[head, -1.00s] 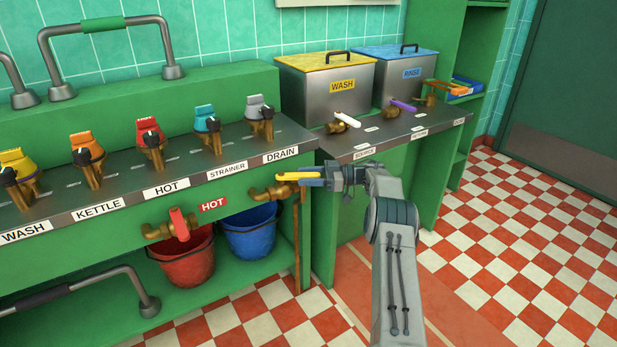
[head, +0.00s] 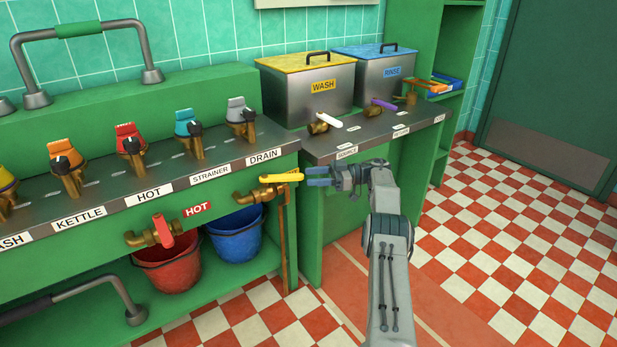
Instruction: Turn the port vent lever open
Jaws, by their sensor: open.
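No label that I can read says port vent, so I cannot tell which lever bears that name. A yellow lever (head: 283,178) lies level on a brass valve (head: 250,195) at the right end of the green bench front. My gripper (head: 313,176) is open and empty. Its blue fingertips point left, just right of the yellow lever's tip, with a small gap showing in this view. A red lever (head: 163,231) hangs down on another brass valve at left. A white lever (head: 328,121) and a purple lever (head: 383,104) sit on brass valves on the right-hand counter.
Red (head: 165,272) and blue (head: 235,242) buckets stand below the bench. Several coloured knobs line the bench top. The WASH box (head: 310,98) and RINSE box (head: 385,75) stand on the right counter. The checkered floor (head: 480,240) is clear at right.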

